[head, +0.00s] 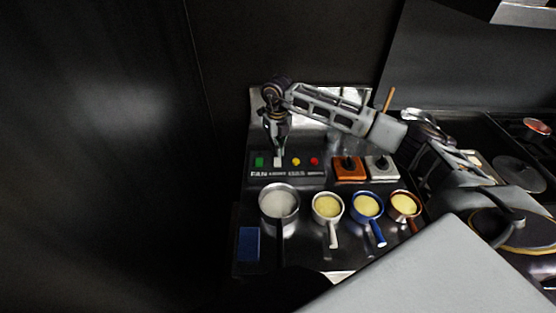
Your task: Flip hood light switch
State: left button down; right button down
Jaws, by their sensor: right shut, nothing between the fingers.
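A dark switch panel (287,180) stands behind the pans, with a row of coloured switches: green, white, yellow and red. The label under the green one (259,162) reads FAN; the other labels are too small to read surely, though the white switch (278,162) may be the light. My right gripper (278,152) comes down from above, shut and empty, with its fingertips at or just above the white switch. I cannot tell whether they touch it. My left gripper is out of view.
Several pans stand in a row before the panel, including a larger steel one (279,201) and a blue one (368,207). An orange block (348,170) and a white block (382,168) sit right of the panel. A blue block (249,244) lies front left. A dark wall borders the left.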

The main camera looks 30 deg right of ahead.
aim_at(278, 159)
jog(key=shift+r+p, duration=0.8)
jog(key=shift+r, duration=1)
jog(key=shift+s+f, duration=0.15)
